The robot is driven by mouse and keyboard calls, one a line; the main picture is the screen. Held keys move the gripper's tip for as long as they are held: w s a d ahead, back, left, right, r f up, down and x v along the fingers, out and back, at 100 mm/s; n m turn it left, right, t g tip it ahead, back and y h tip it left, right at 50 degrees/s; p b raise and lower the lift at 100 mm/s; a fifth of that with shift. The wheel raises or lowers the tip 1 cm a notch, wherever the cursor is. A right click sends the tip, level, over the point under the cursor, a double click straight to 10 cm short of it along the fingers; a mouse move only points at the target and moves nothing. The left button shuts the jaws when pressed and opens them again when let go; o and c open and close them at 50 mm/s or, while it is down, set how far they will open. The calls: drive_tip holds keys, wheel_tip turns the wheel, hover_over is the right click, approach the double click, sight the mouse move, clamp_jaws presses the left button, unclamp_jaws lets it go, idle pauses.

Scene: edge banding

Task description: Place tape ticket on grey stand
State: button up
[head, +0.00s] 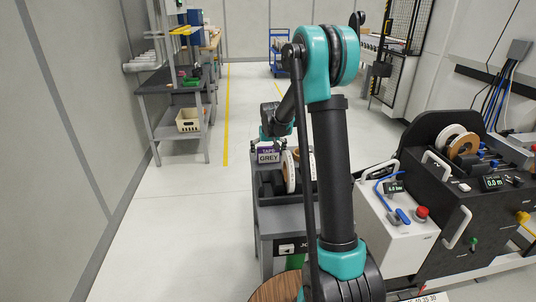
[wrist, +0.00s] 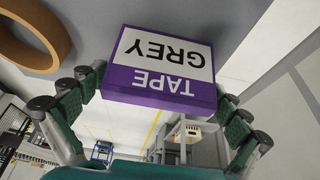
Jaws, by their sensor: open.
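The tape ticket (head: 268,155) is a small purple and white block lettered "TAPE GREY". It sits at the top of the grey stand (head: 283,218), near its left edge. In the wrist view the ticket (wrist: 160,67) appears upside down against the stand's grey surface (wrist: 228,22). In the head view my arm hides part of the stand, and the fingers are hard to make out.
Tape rolls (head: 289,172) stand on the grey stand just right of the ticket; a brown roll (wrist: 33,35) shows in the wrist view. A white control box (head: 397,225) and black machine (head: 460,205) are at right. The floor at left is clear, up to a workbench (head: 180,110).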

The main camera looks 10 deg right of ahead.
drive_tip(key=v, duration=1.1)
drive_tip(key=shift+s+a+r, duration=0.1)
